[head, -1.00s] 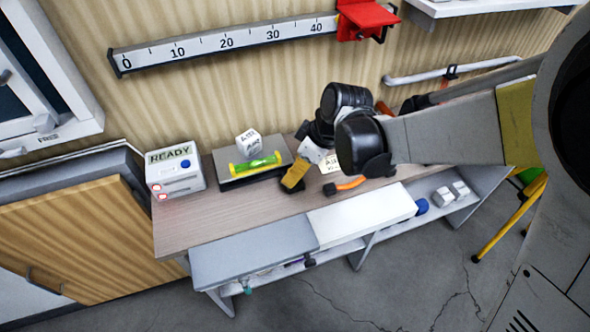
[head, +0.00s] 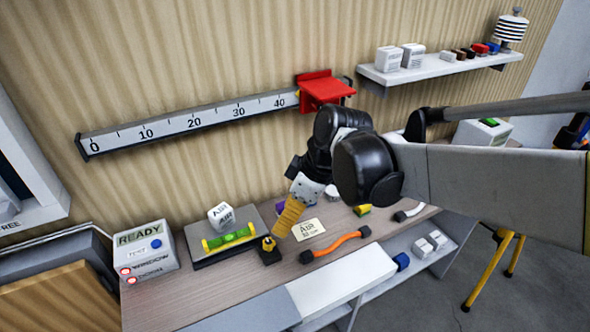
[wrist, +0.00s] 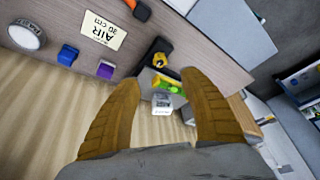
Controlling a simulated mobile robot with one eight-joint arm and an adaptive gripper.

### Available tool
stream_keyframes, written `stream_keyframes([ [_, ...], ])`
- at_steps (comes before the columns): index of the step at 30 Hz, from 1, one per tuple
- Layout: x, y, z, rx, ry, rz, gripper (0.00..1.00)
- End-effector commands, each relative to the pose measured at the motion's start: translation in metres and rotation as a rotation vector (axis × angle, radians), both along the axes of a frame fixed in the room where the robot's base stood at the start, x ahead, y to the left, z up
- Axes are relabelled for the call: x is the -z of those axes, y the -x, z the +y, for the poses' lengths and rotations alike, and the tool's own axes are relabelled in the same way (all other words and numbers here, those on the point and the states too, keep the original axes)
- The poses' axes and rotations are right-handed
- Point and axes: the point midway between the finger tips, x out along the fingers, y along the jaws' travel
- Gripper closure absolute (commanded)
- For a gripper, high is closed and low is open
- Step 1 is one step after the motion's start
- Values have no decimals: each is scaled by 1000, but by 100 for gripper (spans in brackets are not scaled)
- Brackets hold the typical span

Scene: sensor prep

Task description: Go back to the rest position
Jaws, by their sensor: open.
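My gripper (head: 287,217) has tan ribbed fingers and hangs above the wooden bench, in front of the wall. In the wrist view my gripper (wrist: 160,100) shows its two fingers spread wide with nothing between them. Beyond the fingertips, a small black-and-yellow item (head: 268,247) stands on the bench; it also shows in the wrist view (wrist: 160,58). A white cube marked AIR (head: 221,215) and a yellow-green level (head: 229,237) sit on a dark plate (head: 202,261). The gripper is apart from them.
A READY box (head: 147,250) with two red lights stands at the bench's left. An AIR 30 cm card (head: 309,229) and an orange-and-black handle (head: 335,245) lie to the right. A ruler (head: 190,122) with a red slider (head: 325,90) is on the wall. A shelf (head: 440,67) is upper right.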

Motion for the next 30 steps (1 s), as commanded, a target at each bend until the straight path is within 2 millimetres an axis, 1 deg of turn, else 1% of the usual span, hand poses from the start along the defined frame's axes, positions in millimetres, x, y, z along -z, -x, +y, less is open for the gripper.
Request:
stream_keyframes([
  [14,0,0,0,1,0,-1,49],
  [17,-3,1,-8,38,2,-3,49],
  [20,-12,8,-34,155,7,-12,49],
  [23,-24,20,-76,360,8,-32,49],
  [24,-28,27,-95,456,4,-42,49],
  [25,-30,32,-109,528,0,-53,49],
  [26,-32,38,-123,601,-6,-61,49],
  [27,-34,46,-141,695,-15,-74,49],
  [30,-34,67,-180,917,-46,-111,49],
])
